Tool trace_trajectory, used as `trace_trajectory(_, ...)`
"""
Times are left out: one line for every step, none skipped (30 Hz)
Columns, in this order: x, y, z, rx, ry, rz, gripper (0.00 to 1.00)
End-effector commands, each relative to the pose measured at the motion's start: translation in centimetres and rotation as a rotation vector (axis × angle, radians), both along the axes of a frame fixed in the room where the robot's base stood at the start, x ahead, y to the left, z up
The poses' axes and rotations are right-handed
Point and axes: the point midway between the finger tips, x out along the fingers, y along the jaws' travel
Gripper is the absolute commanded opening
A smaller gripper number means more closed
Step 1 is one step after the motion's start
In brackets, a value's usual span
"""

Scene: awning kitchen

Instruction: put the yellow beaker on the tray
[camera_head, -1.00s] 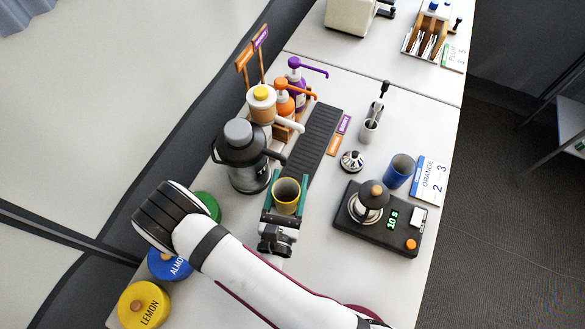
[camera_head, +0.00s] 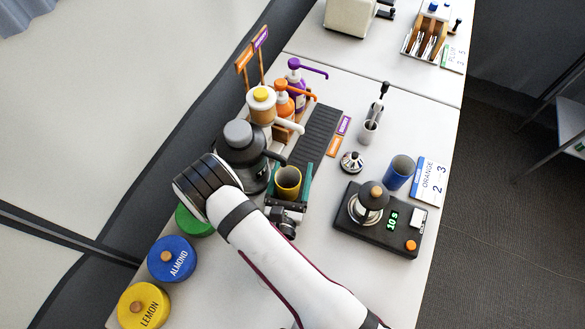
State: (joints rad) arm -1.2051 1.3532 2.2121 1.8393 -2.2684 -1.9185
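The yellow beaker (camera_head: 288,184) is upright, open at the top and dark inside. It sits between the green fingers of my gripper (camera_head: 289,181), which are shut on its sides. I cannot tell how high its base is, since the gripper hides it. The tray, a long black ribbed strip (camera_head: 317,133), lies just beyond the beaker, beside the dispenser bottles. Its upper surface is bare in the part that shows. The beaker is near its closer end.
A dark grey jug (camera_head: 240,147) stands close left of the gripper. Pump bottles (camera_head: 282,98) line the tray's left side. A black scale (camera_head: 381,222) with a kettle-like pot, a blue beaker (camera_head: 398,172) and a silver item (camera_head: 352,162) stand right. Blue (camera_head: 172,259) and yellow (camera_head: 144,305) lidded jars stand lower left.

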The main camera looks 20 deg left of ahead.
Motion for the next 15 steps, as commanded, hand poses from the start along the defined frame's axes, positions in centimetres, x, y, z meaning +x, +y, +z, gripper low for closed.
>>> trace_trajectory(0.0, 0.0, 0.0, 0.0, 0.0, 0.0, 0.79)
trace_trajectory(0.0, 0.0, 0.0, 0.0, 0.0, 0.0, 0.79)
trace_trajectory(0.0, 0.0, 0.2, 0.0, 0.0, 0.0, 0.79)
trace_trajectory(0.0, 0.0, 0.4, 0.0, 0.0, 0.0, 0.79)
trace_trajectory(-0.3, 0.0, 0.3, 0.0, 0.001, 0.002, 0.79)
trace_trajectory(-0.8, -0.1, 0.2, -0.001, 0.003, 0.004, 0.79)
trace_trajectory(-1.3, -0.1, 0.2, -0.002, 0.003, 0.004, 0.79)
trace_trajectory(-1.9, -0.2, 0.2, -0.003, 0.003, 0.005, 0.79)
trace_trajectory(-2.8, -0.4, 0.2, -0.003, 0.002, 0.007, 0.79)
trace_trajectory(-3.4, -0.6, 0.3, -0.003, 0.0, 0.009, 0.79)
trace_trajectory(-4.1, -0.7, 0.2, -0.002, 0.001, 0.008, 0.79)
trace_trajectory(-5.0, -0.9, 0.2, -0.001, 0.001, 0.007, 0.79)
trace_trajectory(-5.6, -1.1, 0.3, -0.002, 0.001, 0.008, 0.79)
trace_trajectory(-6.2, -1.3, 0.3, -0.001, 0.0, 0.008, 0.79)
trace_trajectory(-7.0, -1.4, 0.3, 0.0, 0.001, 0.007, 0.79)
